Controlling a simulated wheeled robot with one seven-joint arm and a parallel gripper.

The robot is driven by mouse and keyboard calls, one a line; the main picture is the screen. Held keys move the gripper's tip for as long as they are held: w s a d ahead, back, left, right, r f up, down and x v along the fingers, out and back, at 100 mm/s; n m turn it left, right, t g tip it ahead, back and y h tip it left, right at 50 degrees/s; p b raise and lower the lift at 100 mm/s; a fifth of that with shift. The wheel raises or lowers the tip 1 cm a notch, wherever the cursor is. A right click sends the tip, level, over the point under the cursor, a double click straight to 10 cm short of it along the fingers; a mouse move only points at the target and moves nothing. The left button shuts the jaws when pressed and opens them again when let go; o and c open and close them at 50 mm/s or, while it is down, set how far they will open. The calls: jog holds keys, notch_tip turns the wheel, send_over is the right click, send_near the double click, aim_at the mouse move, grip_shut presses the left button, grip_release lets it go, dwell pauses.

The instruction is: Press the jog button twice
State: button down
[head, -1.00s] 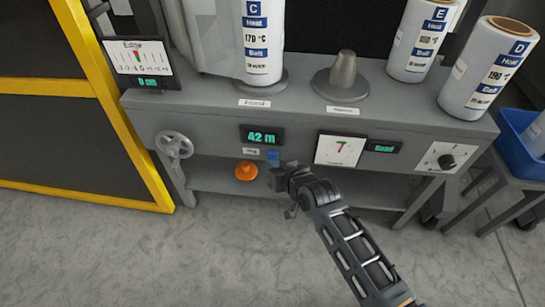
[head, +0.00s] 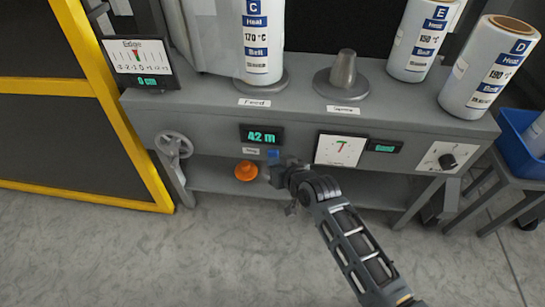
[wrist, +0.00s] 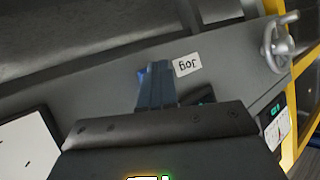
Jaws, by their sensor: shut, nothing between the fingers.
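The small blue jog button (head: 273,154) is on the front face of the grey machine, just right of its white label and below the 42 m display. My gripper (head: 270,170) is shut and empty, with its tip close below the button in the head view. In the wrist view, my shut fingers (wrist: 155,85) point at the panel beside the upside-down Jog label (wrist: 188,65). A bit of the blue button (wrist: 142,76) shows at the fingertips; the rest is hidden. I cannot tell whether the fingertips touch it.
An orange knob (head: 246,170) sits left of my gripper, under the panel. A handwheel (head: 174,146) is further left. A white dial (head: 339,150) and a black knob (head: 447,161) are to the right. Film rolls (head: 490,70) stand on top. The floor in front is clear.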

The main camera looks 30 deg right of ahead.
jog(key=shift+s, duration=0.1)
jog(key=shift+s+a+p, duration=0.5)
jog(key=shift+s+p, duration=0.1)
jog(key=shift+p, duration=0.1)
jog(key=shift+s, duration=0.1)
jog(key=shift+s+a+p, duration=0.75)
jog(key=shift+s+p, duration=0.1)
jog(key=shift+s, duration=0.15)
jog(key=shift+s+a+p, duration=0.7)
jog(key=shift+s+p, duration=0.15)
jog(key=shift+s, duration=0.1)
dwell(1.3)
